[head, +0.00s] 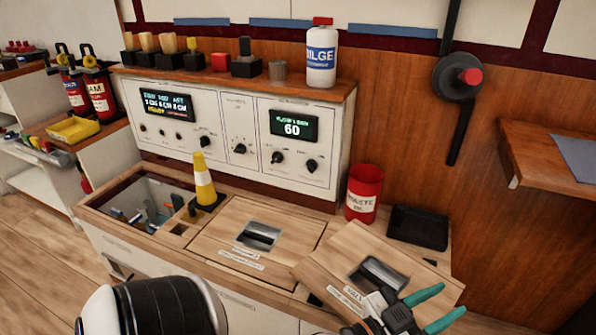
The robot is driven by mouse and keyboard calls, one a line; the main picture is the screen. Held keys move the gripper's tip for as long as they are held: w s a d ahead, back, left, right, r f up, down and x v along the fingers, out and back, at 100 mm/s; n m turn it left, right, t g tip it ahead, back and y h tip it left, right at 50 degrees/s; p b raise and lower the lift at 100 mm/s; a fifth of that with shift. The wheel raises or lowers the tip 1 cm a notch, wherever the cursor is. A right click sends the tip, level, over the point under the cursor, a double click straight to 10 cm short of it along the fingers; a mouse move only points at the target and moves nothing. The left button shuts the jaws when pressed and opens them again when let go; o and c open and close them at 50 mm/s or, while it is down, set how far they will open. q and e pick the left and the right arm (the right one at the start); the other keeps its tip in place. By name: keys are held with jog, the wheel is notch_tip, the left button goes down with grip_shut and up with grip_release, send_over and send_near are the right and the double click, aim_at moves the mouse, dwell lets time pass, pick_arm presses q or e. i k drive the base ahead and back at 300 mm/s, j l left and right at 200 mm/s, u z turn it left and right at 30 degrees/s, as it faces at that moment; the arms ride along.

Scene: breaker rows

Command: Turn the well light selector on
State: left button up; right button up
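The white control panel (222,133) stands at the back of the bench. It has several black knobs, among them one on the left section (205,141), one in the middle (239,148) and two on the right (277,157) (312,165). Their labels are too small to read, so I cannot tell which is the well light selector or how it is set. My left gripper (450,302), with teal fingers, is low at the front right, over the tilted wooden lid (335,262) and far from the knobs. Its fingers are apart, with nothing visible between them. My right gripper is not in view.
An open compartment (130,187) with tools is at the bench's left. A yellow-and-white cone (204,180) stands before the panel. A red waste bin (363,193) and a black tray (418,228) are at right. A bottle (321,55) and other items stand on the panel's top.

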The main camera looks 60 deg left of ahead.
aim_at(311, 165)
jog(key=u, duration=2.3)
